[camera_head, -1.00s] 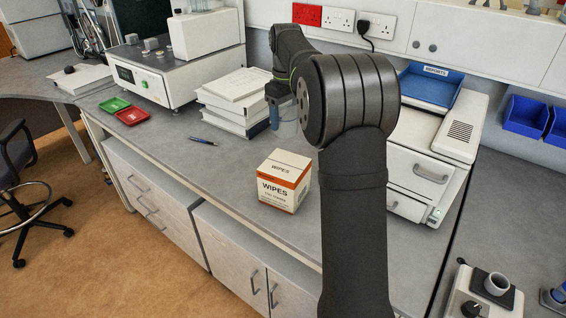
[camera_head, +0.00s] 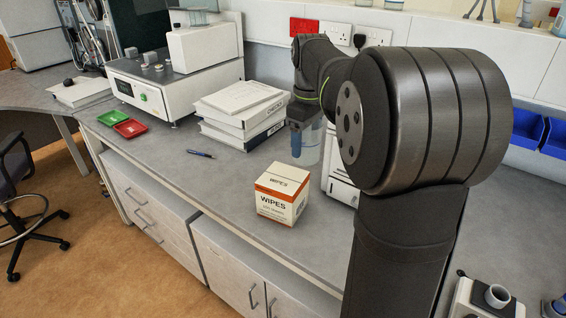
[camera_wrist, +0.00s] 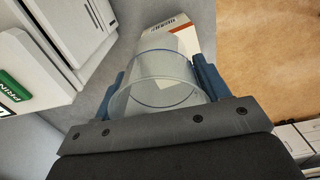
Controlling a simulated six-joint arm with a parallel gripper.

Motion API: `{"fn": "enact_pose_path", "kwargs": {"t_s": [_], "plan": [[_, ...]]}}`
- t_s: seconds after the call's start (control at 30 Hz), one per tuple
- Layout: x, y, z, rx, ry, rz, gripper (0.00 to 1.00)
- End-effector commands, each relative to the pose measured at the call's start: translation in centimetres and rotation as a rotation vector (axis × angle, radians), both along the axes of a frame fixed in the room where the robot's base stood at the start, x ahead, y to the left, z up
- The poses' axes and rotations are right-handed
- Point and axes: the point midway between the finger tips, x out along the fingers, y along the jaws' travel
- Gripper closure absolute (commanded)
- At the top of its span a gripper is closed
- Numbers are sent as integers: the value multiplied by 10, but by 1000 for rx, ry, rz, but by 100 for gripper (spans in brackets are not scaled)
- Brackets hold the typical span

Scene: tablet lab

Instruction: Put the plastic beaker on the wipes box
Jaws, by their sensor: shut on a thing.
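The clear plastic beaker (camera_wrist: 160,85) is held between the two blue fingers of my gripper (camera_wrist: 160,80) in the wrist view. In the head view the beaker (camera_head: 312,146) hangs below my gripper (camera_head: 300,140), partly hidden by a finger and my arm. The white and orange wipes box (camera_head: 282,195) stands on the bench with its top closed and clear. The beaker is above and behind the box, a little to its right, and apart from it. In the wrist view the box (camera_wrist: 186,40) shows beyond the beaker and partly through it.
Stacked white binders (camera_head: 240,112) stand behind and left of the box. A blue pen (camera_head: 201,154), a green tray (camera_head: 112,117) and a red tray (camera_head: 130,128) lie further left. A white machine (camera_head: 341,180) is right of the box, mostly hidden by my arm.

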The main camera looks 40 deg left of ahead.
Motion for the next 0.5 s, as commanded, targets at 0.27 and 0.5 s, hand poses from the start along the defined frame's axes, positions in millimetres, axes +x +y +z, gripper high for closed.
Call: {"fn": "enact_pose_path", "kwargs": {"t_s": [0.27,0.5], "plan": [[-14,51,-32,-1,0,2,54],[-16,59,-44,0,0,-1,54]]}}
